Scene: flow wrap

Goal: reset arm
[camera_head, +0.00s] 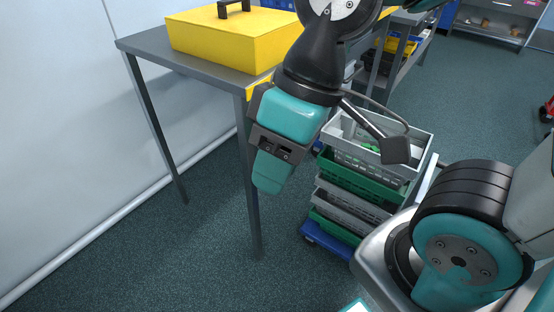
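My arm reaches in from the right side and crosses the upper middle of the view. My gripper (271,178) hangs at its end, in front of the grey table's near leg in the picture. It has a teal body, a dark grey bracket and a teal fingertip part pointing down. I see it from one side, so the gap between the fingers is hidden. Nothing shows held below the tip. A dark block on a rod sticks out to the right of the wrist and is part of my arm.
A yellow box (215,40) with a black handle sits on a grey table (148,45) at upper left. Stacked grey and green crates (350,160) stand on a blue base (327,241) behind my gripper. Shelving with bins stands at the back. The floor at lower left is clear.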

